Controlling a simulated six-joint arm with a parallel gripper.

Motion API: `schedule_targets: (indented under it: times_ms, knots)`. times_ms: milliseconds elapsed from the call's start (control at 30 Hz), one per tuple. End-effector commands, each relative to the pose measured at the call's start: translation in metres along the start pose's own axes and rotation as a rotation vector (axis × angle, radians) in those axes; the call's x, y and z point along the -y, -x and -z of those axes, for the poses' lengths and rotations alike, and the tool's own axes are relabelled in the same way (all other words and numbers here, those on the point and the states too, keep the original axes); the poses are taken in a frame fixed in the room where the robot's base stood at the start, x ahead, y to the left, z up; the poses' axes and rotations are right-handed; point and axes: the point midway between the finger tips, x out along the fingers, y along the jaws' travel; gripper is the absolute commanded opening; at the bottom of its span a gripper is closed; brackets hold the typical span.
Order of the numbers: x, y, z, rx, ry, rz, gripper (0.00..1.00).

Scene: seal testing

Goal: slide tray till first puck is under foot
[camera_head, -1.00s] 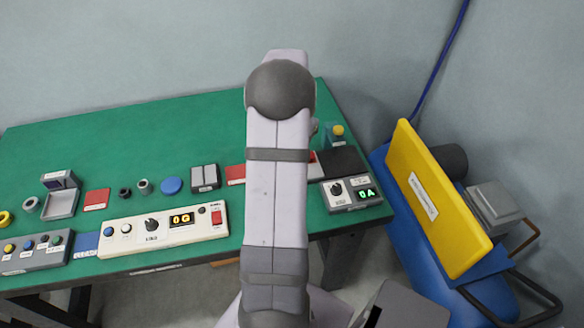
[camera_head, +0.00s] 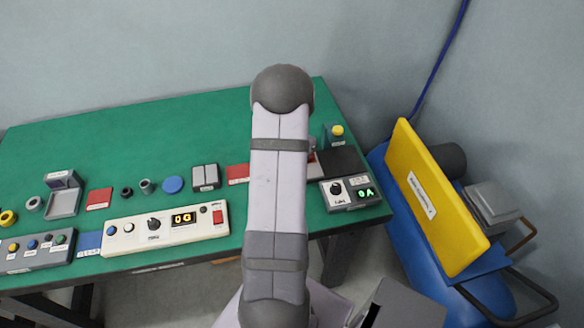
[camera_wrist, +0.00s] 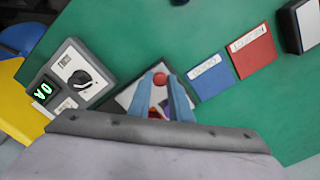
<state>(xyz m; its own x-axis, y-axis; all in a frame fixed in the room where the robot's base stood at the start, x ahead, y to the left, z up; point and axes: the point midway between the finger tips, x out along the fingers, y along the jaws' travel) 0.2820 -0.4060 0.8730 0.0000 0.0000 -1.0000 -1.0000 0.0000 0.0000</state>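In the wrist view my gripper (camera_wrist: 160,84) points down at a pale grey plate-like part (camera_wrist: 129,97) on the green bench. Its two blue-grey fingers stand apart with a gap between them. A small round red part (camera_wrist: 159,78) shows at the fingertips; I cannot tell if they touch it. Small red and purple bits (camera_wrist: 155,113) show between the fingers, partly hidden. In the head view my arm hides my gripper and most of that spot. A teal post with a yellow knob (camera_head: 337,131) stands behind a black pad (camera_head: 342,160). I cannot make out the tray, pucks or foot for certain.
A dial box with a green display (camera_head: 350,192) stands at the bench's front right; the wrist view shows it left of my gripper (camera_wrist: 75,77). Blue (camera_wrist: 209,76) and red (camera_wrist: 253,50) labelled cards lie right of the fingers. A yellow panel (camera_head: 435,195) stands beside the bench.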

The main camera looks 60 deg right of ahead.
Motion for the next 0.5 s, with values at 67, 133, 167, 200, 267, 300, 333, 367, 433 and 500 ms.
schedule_targets:
  times_ms: [67, 133, 167, 200, 267, 300, 333, 367, 433, 500]
  knots:
    - [0.0, 0.0, 0.0, 0.0, 0.0, 0.0, 0.0]
    - [0.0, 0.0, 0.0, 0.0, 0.0, 0.0, 0.0]
    - [0.0, 0.0, 0.0, 0.0, 0.0, 0.0, 0.0]
    - [-0.001, 0.0, 0.001, 0.0, 0.0, 0.0, 0.0]
    - [-0.004, 0.0, 0.004, 0.0, -0.002, 0.0, 0.0]
    - [-0.007, 0.0, 0.008, -0.001, -0.003, 0.0, 0.0]
    - [-0.011, 0.0, 0.013, -0.001, -0.004, 0.0, 0.0]
    - [-0.016, 0.0, 0.017, -0.001, -0.005, 0.0, 0.0]
    - [-0.028, 0.0, 0.029, -0.002, -0.007, 0.0, 0.0]
    - [-0.041, 0.0, 0.042, -0.002, -0.006, 0.0, 0.0]
